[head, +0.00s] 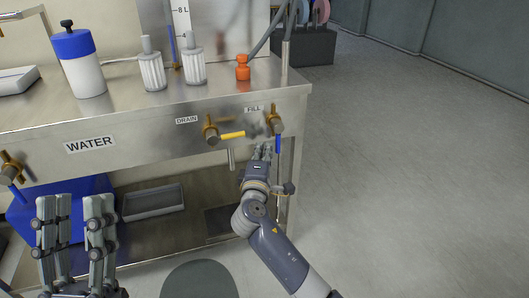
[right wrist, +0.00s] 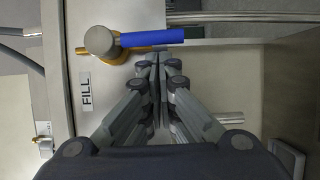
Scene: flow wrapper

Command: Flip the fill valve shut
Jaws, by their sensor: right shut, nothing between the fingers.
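In the right wrist view the handle (right wrist: 153,38) extends from the valve's round knob (right wrist: 101,41) just beyond my fingertips. My right gripper (head: 263,150) is shut and empty, just left of and below the handle in the head view; I cannot tell if it touches. It also shows in the right wrist view (right wrist: 159,58). My left gripper (head: 75,203) is open and empty at the lower left.
The drain valve (head: 211,134), with a horizontal yellow handle (head: 232,135), is left of the fill valve. A water valve (head: 10,168) is at far left. A blue-lidded canister (head: 83,72) and white ribbed containers stand on top. The floor at right is clear.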

